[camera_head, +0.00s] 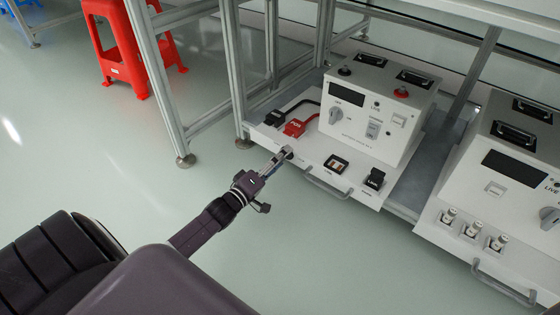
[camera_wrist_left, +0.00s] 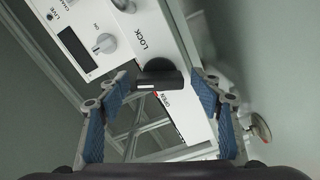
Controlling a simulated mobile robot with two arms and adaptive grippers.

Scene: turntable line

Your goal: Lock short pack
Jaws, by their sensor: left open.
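My left gripper (camera_head: 281,158) is at the front left corner of a white pack (camera_head: 363,125) with a display, knob and buttons. In the left wrist view the gripper (camera_wrist_left: 164,82) is open, its blue-padded fingers on either side of a black latch handle (camera_wrist_left: 160,76). The handle sits between the printed words LOCK and OPEN. I cannot tell whether the fingers touch it. A second black latch (camera_head: 375,179) stands at the right of the pack's front ledge. Which pack is the short one cannot be told. My right gripper is not in view.
A red plug (camera_head: 295,128) and a black plug (camera_head: 273,118) lie on the ledge's left side. A grey handle (camera_head: 327,189) runs along its front. Another white pack (camera_head: 510,170) stands at the right. A metal frame post (camera_head: 160,75) and red stool (camera_head: 118,40) are behind. Floor is clear.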

